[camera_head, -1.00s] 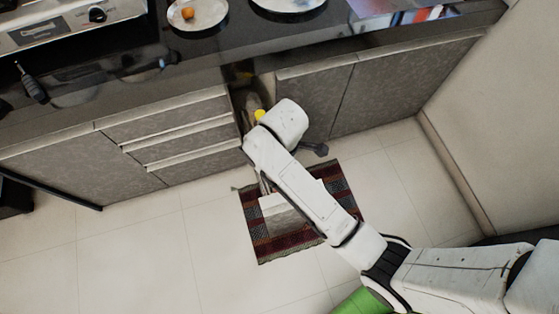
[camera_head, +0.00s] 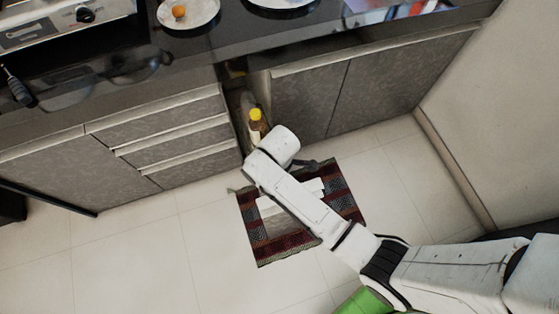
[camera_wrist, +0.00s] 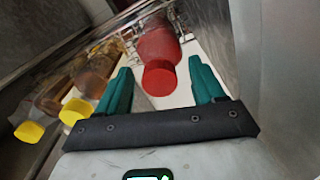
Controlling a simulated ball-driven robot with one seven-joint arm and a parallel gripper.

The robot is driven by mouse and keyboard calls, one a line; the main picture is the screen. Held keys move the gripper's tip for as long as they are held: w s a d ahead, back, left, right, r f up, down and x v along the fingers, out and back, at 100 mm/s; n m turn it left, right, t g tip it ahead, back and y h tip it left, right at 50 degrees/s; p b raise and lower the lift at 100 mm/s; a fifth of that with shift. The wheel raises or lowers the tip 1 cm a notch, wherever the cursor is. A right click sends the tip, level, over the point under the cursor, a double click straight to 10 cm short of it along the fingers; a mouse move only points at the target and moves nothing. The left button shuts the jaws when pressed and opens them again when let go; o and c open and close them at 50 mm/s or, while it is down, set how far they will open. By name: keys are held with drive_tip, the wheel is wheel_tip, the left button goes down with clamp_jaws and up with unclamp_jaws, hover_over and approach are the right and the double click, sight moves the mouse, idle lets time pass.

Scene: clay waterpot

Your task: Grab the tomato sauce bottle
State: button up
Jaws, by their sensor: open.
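A red bottle with a red cap (camera_wrist: 160,76), which looks like the tomato sauce bottle, stands in the upper middle of the wrist view. My gripper (camera_wrist: 160,68) has its two teal fingers spread, one on each side of the red cap. I cannot tell whether either finger touches the bottle. In the head view my arm covers most of my gripper, and the red bottle does not show there.
A yellow-capped bottle (camera_head: 256,122) stands in the narrow opening between cabinets (camera_head: 310,95). Several yellow-capped bottles (camera_wrist: 76,110) line the left of the wrist view. A wire rack (camera_wrist: 128,40) is behind the red bottle. A striped rug (camera_head: 263,240) lies below.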

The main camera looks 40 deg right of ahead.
drive_tip(key=shift+f, duration=0.25)
drive_tip(key=shift+c, duration=0.4)
clamp_jaws()
drive_tip(key=shift+r, duration=0.1)
idle(0.8)
